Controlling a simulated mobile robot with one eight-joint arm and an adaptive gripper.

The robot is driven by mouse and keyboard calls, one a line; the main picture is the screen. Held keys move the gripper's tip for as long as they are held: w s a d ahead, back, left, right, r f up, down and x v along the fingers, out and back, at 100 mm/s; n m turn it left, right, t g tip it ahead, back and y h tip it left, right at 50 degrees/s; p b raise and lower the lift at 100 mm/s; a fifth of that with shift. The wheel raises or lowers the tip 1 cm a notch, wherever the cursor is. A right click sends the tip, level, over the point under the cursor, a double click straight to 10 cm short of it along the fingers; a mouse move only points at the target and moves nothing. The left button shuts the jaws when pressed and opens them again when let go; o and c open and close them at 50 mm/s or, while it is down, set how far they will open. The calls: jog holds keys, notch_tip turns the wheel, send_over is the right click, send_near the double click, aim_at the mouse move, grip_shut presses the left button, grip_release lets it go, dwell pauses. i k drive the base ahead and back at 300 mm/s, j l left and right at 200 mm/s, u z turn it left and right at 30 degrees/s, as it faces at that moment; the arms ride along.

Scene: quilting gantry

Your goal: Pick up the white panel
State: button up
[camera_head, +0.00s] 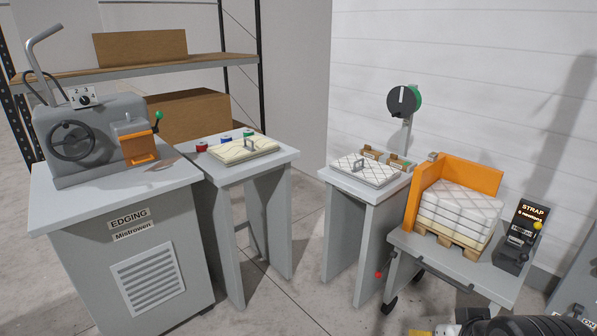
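A white quilted panel (368,170) with a grey handle on top lies flat on the grey table right of centre. More white quilted panels (458,212) are stacked on a wooden pallet at the right, against an orange corner guard. Dark parts at the bottom right edge look like part of my arm. They are cut off by the frame, and I cannot make out my fingertips. Nothing touches the white panel on the table.
The edging machine (95,140) stands on a grey cabinet (130,240) at the left. A post with a black and green disc (404,102) rises behind the white panel. The strap unit (519,237) is right of the stack. Floor shows between the two middle tables.

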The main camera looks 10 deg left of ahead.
aim_at(373, 174)
jog(key=i+j, duration=0.15)
jog(key=i, duration=0.3)
jog(key=i+j+z, duration=0.1)
jog(key=i, duration=0.35)
jog(key=i+j, duration=0.15)
jog(key=i, duration=0.25)
jog(key=i+j, duration=0.15)
jog(key=i, duration=0.3)
jog(key=i+j+z, duration=0.1)
jog(key=i, duration=0.35)
